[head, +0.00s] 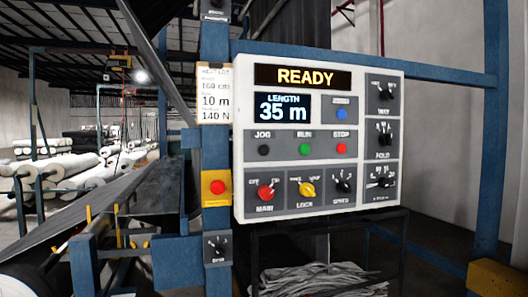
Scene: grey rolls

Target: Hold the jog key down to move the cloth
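The white control panel (317,215) hangs on a blue post right of the middle in the head view. Its black round jog key (264,150) sits under the label JOG, left of the green RUN key (305,149) and the red STOP key (341,148). The top display (301,77) reads READY, and the length display (283,108) reads 35 m. A dark cloth (62,215) runs down at a slant on the left of the machine. My gripper is not in view, and nothing visible touches the jog key.
A red button on a yellow box (217,188) sits on the post left of the panel. A job card (214,92) hangs above it. Below the panel, folded cloth (318,278) lies in a dark frame. White rolls (60,170) are stacked at the far left.

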